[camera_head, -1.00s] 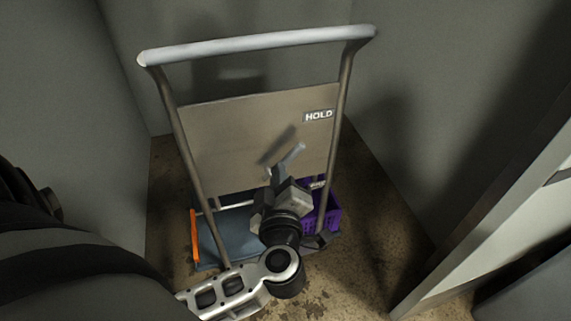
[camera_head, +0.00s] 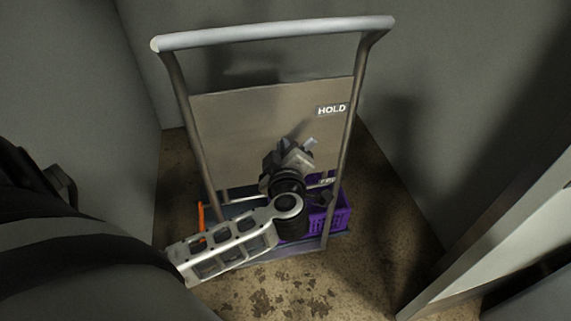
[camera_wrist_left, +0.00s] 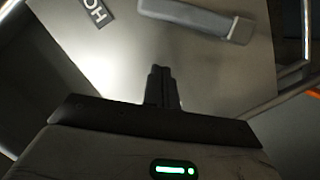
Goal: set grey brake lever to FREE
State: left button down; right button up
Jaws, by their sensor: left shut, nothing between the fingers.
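The grey brake lever (camera_head: 311,142) is on the tan panel (camera_head: 235,125) of a trolley. In the head view only a small piece of it shows past my left gripper (camera_head: 297,153). In the left wrist view the lever (camera_wrist_left: 198,16) is a grey bar lying across the panel, beyond the fingertips. My left gripper is shut and empty, its fingers (camera_wrist_left: 161,75) apart from the lever in that picture. A HOLD label (camera_head: 332,110) is at the panel's upper right. A lower label (camera_head: 328,181) is partly hidden by my gripper. My right gripper is out of view.
The trolley's handle bar (camera_head: 270,32) spans the top. A purple crate (camera_head: 330,219) and an orange item (camera_head: 201,217) are low on the trolley. Grey walls stand close behind and at both sides. A pale door-like edge (camera_head: 490,250) is at the lower right.

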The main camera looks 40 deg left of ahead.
pick_arm(q)
jog(key=shift+w+d+f+b, duration=0.3)
jog(key=shift+w+f+b, duration=0.1)
jog(key=shift+w+f, duration=0.4)
jog(key=shift+w+d+f+b, duration=0.25)
jog(key=shift+w+f+b, duration=0.1)
jog(key=shift+w+f, duration=0.4)
jog(key=shift+r, duration=0.15)
